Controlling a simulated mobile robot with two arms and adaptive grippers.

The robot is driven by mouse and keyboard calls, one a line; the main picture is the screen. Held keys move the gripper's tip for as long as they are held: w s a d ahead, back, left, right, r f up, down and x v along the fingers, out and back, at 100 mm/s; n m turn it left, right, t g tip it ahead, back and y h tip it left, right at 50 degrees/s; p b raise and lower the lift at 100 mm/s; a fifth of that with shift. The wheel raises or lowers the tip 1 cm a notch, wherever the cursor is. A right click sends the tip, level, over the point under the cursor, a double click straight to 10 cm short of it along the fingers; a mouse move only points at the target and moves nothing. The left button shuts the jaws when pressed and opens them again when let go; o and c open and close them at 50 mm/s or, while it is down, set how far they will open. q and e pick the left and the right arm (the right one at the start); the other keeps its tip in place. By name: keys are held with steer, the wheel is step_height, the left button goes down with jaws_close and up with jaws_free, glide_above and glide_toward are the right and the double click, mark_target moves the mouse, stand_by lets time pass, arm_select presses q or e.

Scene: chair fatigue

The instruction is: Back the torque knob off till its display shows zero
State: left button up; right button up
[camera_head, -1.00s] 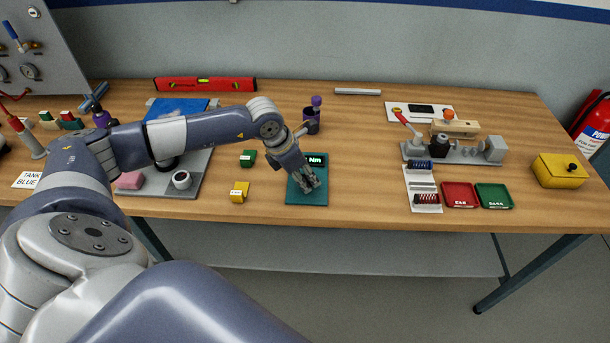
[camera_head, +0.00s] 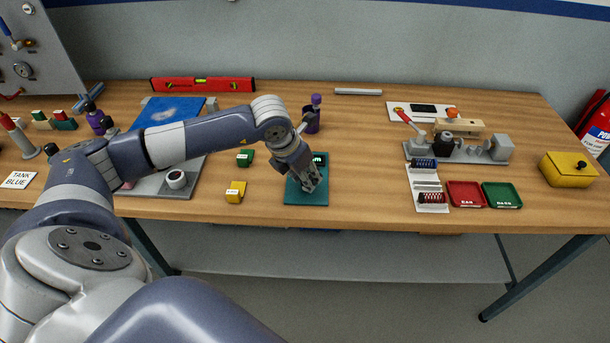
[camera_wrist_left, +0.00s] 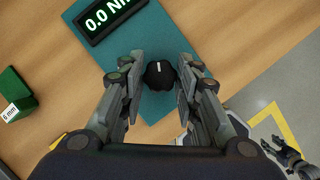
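The torque tester is a teal plate (camera_head: 296,196) near the table's front edge. In the left wrist view its display (camera_wrist_left: 107,17) reads 0.0, with the unit partly cut off. The black knob (camera_wrist_left: 160,75) stands on the plate, with a white mark on top. My left gripper (camera_wrist_left: 160,68) points down over it, fingers open on either side of the knob, with gaps visible. In the head view the left gripper (camera_head: 311,184) hides the knob and part of the display. What looks like my right gripper (camera_wrist_left: 290,157) shows at the wrist view's lower right; its opening is unclear.
A green block (camera_head: 245,158) and a yellow block (camera_head: 235,192) stand left of the plate. A dark cup (camera_head: 311,121) with a purple-topped item is behind it. Red (camera_head: 466,205) and green (camera_head: 502,206) trays lie farther right. Bare table lies between plate and trays.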

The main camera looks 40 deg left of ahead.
arm_select(q)
steer(key=shift+o, duration=1.4)
steer(key=shift+r, duration=0.1)
steer(key=v, duration=1.1)
steer(key=shift+s+r, duration=0.2)
steer(key=shift+r, duration=0.15)
